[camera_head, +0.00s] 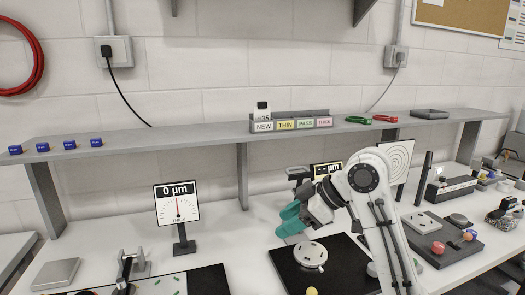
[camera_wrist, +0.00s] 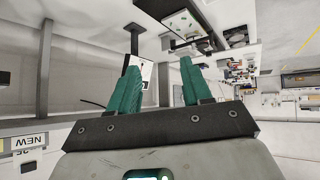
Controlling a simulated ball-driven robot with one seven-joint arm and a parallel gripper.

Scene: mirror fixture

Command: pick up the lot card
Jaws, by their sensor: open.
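The lot card (camera_head: 263,112) is a small white card with a dark top and the number 35. It stands upright in the "NEW" slot of a grey rack (camera_head: 326,123) on the shelf. In the wrist view the card (camera_wrist: 25,154) shows upside down at the lower left edge, beside the "NEW" label. My gripper (camera_head: 290,218) has teal fingers and is over the bench, below the shelf and to the right of the card in the head view. In the wrist view the gripper (camera_wrist: 160,62) is open with nothing between its fingers.
Blue cubes (camera_head: 69,143) stand on the shelf (camera_head: 190,140) at left; green pliers (camera_head: 358,120) and red pliers (camera_head: 385,118) lie at right. A dial display (camera_head: 177,204) and a black plate (camera_head: 335,276) are on the bench.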

